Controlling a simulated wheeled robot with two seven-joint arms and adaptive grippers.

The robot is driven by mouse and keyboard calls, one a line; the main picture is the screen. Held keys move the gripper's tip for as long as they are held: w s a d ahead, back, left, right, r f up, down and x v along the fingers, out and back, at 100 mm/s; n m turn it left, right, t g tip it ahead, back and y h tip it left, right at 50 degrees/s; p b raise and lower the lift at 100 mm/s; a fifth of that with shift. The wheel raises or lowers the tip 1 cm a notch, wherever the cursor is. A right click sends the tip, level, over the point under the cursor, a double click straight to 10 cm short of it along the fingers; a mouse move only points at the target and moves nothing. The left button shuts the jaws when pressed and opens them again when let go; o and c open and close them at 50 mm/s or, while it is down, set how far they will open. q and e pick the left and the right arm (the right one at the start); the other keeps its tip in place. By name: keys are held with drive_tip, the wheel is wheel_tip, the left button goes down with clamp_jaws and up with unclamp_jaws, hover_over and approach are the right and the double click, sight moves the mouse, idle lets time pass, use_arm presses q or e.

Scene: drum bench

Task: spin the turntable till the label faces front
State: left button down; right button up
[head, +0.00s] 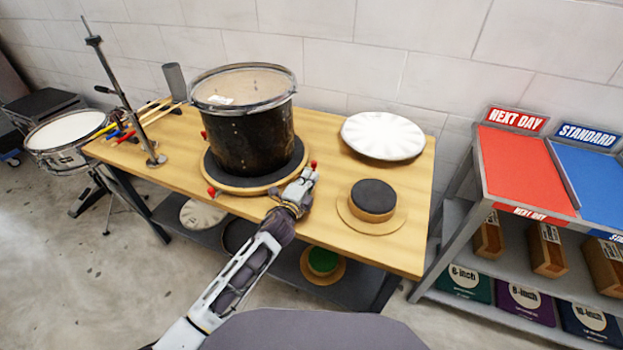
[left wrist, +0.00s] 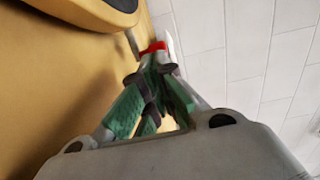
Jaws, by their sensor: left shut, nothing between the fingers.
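A black drum (head: 245,135) with a metal rim stands upright on the round turntable (head: 228,183), which has a dark top and a wooden edge. Red pegs show around the turntable, one at its front left (head: 211,191) and one at its right (head: 313,164). A small white patch (head: 220,100) shows inside the drum's rim; I cannot tell if it is the label. No label shows on the visible shell. My left gripper (head: 307,177) is shut and empty beside the right peg. In the left wrist view a red peg (left wrist: 153,47) is just beyond the fingertips; contact is unclear.
A white round pad (head: 383,135) and a small dark-topped round stand (head: 373,198) are on the bench's right. A metal stand (head: 125,95) and sticks (head: 155,115) are at the left. A shelf with red (head: 520,170) and blue trays stands right of the bench.

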use_arm(q)
drive_tip(key=shift+s+a, duration=0.1)
drive_tip(key=shift+s, duration=0.1)
drive_tip(key=shift+s+a+r, duration=0.1)
drive_tip(key=shift+s+r, duration=0.05)
drive_tip(key=shift+s, duration=0.45)
drive_tip(key=shift+s+a, duration=0.15)
drive_tip(key=shift+a, duration=0.05)
drive_tip(key=shift+s+a, duration=0.1)
drive_tip(key=shift+s, duration=0.25)
drive_tip(key=shift+v, duration=3.85)
use_arm(e)
drive_tip(key=shift+s+d, duration=0.1)
drive_tip(key=shift+s, duration=0.15)
use_arm(q)
drive_tip(key=shift+s, duration=0.1)
use_arm(e)
drive_tip(key=shift+s, duration=0.15)
